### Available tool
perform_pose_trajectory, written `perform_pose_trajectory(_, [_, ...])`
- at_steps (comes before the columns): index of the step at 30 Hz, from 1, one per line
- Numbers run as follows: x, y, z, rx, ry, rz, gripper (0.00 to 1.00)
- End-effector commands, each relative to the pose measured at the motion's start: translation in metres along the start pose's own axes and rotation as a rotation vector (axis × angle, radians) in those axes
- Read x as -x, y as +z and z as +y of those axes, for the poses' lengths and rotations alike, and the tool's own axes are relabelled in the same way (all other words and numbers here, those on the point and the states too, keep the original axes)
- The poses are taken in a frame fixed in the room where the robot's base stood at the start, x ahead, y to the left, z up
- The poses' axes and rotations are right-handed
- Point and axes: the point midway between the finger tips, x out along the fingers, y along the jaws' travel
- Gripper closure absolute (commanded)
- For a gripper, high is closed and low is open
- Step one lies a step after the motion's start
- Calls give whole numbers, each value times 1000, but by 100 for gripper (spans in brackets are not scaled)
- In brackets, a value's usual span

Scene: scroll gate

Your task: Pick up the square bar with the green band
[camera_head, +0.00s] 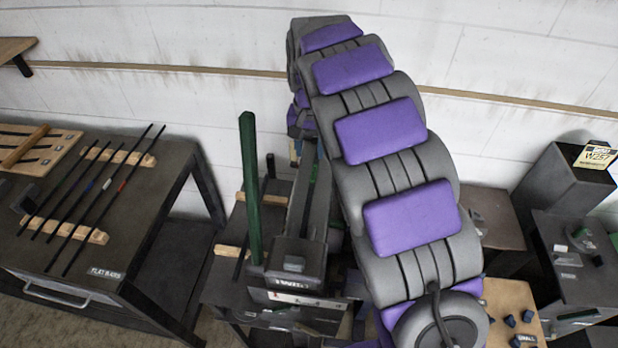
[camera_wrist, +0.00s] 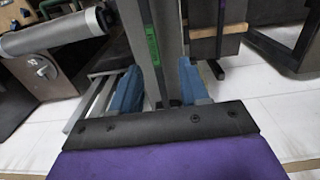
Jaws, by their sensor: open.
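In the wrist view, a dark upright-looking bar with a bright green band (camera_wrist: 152,45) runs from the top edge down towards the space between my fingers. My gripper (camera_wrist: 160,92) shows there as two blue fingers, spread apart, one on each side of the bar's lower end. I see no clear contact, and I cannot tell how far the bar lies beyond the fingertips.
In the head view, a bench marked for flat bars (camera_head: 120,228) stands left with several thin dark bars on wooden rests. A machine labelled twist (camera_head: 290,280) and a tall green post (camera_head: 250,190) stand mid-left. A grey cylinder (camera_wrist: 55,34) is upper left in the wrist view.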

Motion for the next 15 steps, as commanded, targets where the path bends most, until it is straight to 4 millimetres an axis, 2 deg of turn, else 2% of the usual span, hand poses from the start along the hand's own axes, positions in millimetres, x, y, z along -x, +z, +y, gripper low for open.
perform_pose_trajectory(3, [-16,-1,4,-2,-4,-1,55])
perform_pose_trajectory(7, [-23,-2,7,-2,-8,1,55])
perform_pose_trajectory(11, [-29,0,3,-2,-5,1,55])
perform_pose_trajectory(15, [-46,3,-2,-2,0,-3,55])
